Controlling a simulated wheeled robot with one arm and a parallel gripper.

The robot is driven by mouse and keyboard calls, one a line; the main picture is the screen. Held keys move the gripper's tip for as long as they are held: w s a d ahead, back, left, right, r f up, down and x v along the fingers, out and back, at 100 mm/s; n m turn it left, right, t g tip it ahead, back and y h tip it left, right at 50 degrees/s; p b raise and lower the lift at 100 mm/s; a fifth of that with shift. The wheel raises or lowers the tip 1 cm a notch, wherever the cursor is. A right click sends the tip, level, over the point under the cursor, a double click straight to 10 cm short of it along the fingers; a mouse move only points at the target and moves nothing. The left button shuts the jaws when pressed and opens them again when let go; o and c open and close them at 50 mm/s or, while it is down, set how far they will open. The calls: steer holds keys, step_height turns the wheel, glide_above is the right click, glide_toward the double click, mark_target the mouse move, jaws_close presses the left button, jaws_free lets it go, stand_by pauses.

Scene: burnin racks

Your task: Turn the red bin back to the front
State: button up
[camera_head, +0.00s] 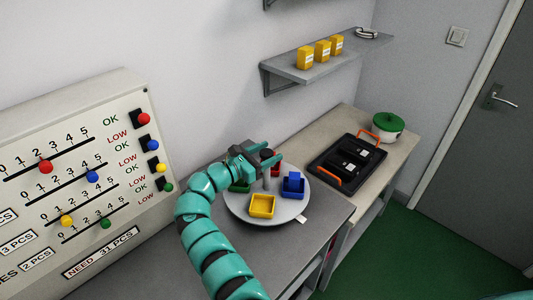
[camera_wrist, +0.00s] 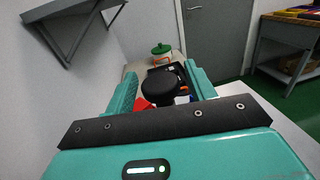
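A round grey turntable (camera_head: 240,205) on the dark bench carries small bins around a central post. The yellow bin (camera_head: 262,206) is at the front and the blue bin (camera_head: 293,186) at the right. The red bin (camera_head: 277,168) is at the back, partly hidden by the post and my gripper. The green bin (camera_head: 240,187) is at the left, partly covered by my arm. My gripper (camera_head: 257,158) is open at the post's black knob (camera_wrist: 158,84). In the wrist view the knob shows between the fingers, with gaps on both sides.
A white tag (camera_head: 301,219) sits at the turntable's front right edge. A black tray (camera_head: 347,163) with orange handles and a green-lidded pot (camera_head: 386,125) stand on the right bench. A wall shelf (camera_head: 310,68) with yellow boxes hangs above. A slider board (camera_head: 90,170) stands at left.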

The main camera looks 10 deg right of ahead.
steer(key=shift+r, duration=0.1)
steer(key=shift+r, duration=0.35)
step_height(320, 180, up, 2)
steer(key=shift+s+r+b, duration=0.15)
steer(key=shift+r+b, duration=0.1)
steer(key=shift+b, duration=0.05)
steer(key=s+a+r+b, duration=0.2)
steer(key=s+r+b, duration=0.7)
steer(key=s+b, duration=0.3)
steer(key=shift+s+r, duration=0.3)
steer(key=shift+s, duration=0.5)
steer(key=shift+c, duration=0.5)
